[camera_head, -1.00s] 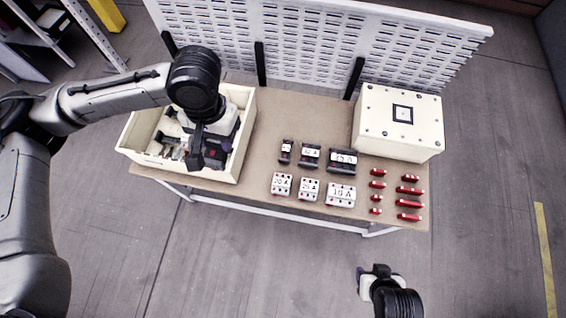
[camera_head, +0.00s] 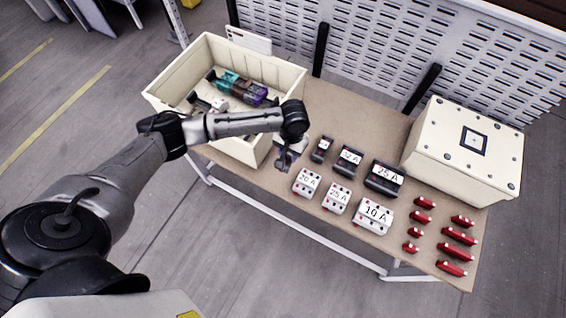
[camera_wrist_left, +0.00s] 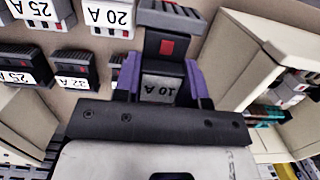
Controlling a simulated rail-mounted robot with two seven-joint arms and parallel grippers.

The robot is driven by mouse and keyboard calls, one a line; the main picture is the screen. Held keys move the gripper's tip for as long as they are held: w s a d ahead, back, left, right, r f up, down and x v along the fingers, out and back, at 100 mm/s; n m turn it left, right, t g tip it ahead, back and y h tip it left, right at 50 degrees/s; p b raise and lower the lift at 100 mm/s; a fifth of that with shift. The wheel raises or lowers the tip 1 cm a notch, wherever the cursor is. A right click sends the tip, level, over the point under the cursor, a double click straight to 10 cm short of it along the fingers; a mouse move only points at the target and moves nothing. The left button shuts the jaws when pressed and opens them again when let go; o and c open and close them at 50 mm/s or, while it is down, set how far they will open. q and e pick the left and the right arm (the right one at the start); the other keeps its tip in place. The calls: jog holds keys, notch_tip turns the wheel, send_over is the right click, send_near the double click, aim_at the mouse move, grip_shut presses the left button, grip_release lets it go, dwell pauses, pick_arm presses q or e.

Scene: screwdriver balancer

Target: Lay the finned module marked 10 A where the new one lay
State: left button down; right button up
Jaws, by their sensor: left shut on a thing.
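My left gripper (camera_head: 288,160) is shut on a dark module labelled 10 A (camera_wrist_left: 160,88). In the left wrist view the module sits between the purple fingers, its label upside down, with a red square and a grey ridged part beyond. It hangs at the right wall of the cream bin, above the table's left part. To its right stands a row of black modules: a small one (camera_head: 321,149) whose label I cannot read, one marked 32 A (camera_wrist_left: 75,72), and one marked 25 A (camera_head: 384,177). My right gripper is out of view.
White modules marked 20 A (camera_head: 306,182), 25 A (camera_head: 336,198) and 10 A (camera_head: 373,215) stand along the front. Several red pieces (camera_head: 453,268) lie at the right. A cream box (camera_head: 465,150) stands behind them. The cream bin (camera_head: 272,76) holds teal and purple items.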

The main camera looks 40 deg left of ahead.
pick_arm(q)
jog(key=f+b, duration=0.2)
jog(key=f, duration=0.1)
jog(key=a+f+b, duration=0.1)
jog(key=f+b, duration=0.4)
jog(key=f, duration=0.2)
jog(key=shift+s+a+b, duration=0.4)
jog(key=shift+f, duration=1.9)
jog(key=c, duration=0.6)
grip_release()
notch_tip(320, 180, up, 14)
jog(key=w+p, duration=0.1)
jog(key=p, duration=0.1)
jog(key=shift+w+a, duration=0.2)
jog(key=shift+w, duration=0.15)
jog(key=shift+f, duration=0.15)
